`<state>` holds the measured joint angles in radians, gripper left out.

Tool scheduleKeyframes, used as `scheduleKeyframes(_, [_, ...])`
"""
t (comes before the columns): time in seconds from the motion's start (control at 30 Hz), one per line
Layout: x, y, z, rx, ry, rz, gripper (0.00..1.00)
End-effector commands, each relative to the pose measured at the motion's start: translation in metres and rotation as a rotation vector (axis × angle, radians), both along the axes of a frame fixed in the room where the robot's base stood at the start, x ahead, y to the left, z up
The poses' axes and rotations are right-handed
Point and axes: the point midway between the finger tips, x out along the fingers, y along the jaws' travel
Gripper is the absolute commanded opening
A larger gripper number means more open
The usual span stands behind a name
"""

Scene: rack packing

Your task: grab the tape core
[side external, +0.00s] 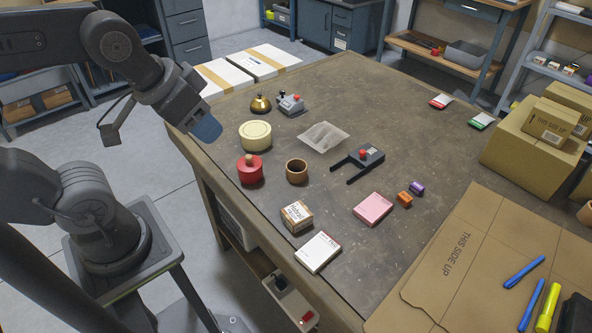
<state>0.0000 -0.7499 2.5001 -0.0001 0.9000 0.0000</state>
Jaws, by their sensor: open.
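The tape core (297,172) looks like a short brown open-topped ring standing upright on the brown table, just right of a red lidded pot (250,170). My gripper (207,128) is above the table's left edge, up and to the left of the tape core and well apart from it. Its blue-grey end is seen edge-on, so the gap between the fingers is hidden. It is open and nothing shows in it.
A cream round tin (255,135) stands behind the red pot. A small carton (297,216) and a white box (318,252) lie in front of the core.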

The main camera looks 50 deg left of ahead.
Motion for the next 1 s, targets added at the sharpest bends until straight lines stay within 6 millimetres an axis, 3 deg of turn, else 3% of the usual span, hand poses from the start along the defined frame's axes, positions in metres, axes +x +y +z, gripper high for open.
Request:
scheduleKeyframes(0.2, [0.0000, 0.0000, 0.0000, 0.000, 0.000, 0.000, 0.44])
scheduleKeyframes(0.7, [0.0000, 0.0000, 0.0000, 0.000, 0.000, 0.000, 0.92])
scheduleKeyframes(1.0, [0.0039, 0.0006, 0.0007, -0.009, 0.007, 0.021, 0.94])
